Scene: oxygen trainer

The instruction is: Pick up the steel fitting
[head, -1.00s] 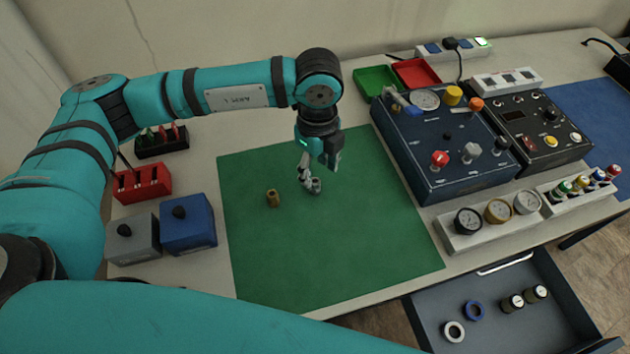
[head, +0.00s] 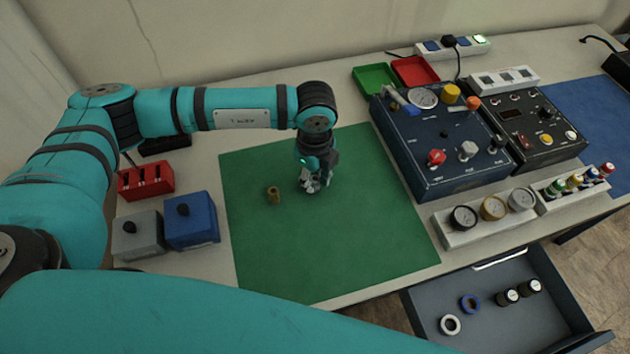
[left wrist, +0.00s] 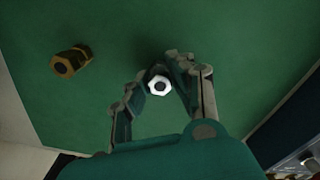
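The steel fitting (head: 312,186) is a small, pale hex piece on the green mat (head: 340,245), largely hidden by my gripper in the head view. In the left wrist view its bright hex top (left wrist: 158,85) shows between my fingers. My left gripper (head: 311,184) points down over it, with a finger close against each side of the fitting (left wrist: 157,82); it looks shut on it. The fitting appears still at mat level. My right gripper is out of view.
Blue (head: 191,222) and grey (head: 137,238) boxes stand left of the mat. A dark control panel (head: 440,145) stands right. The mat's front is clear.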

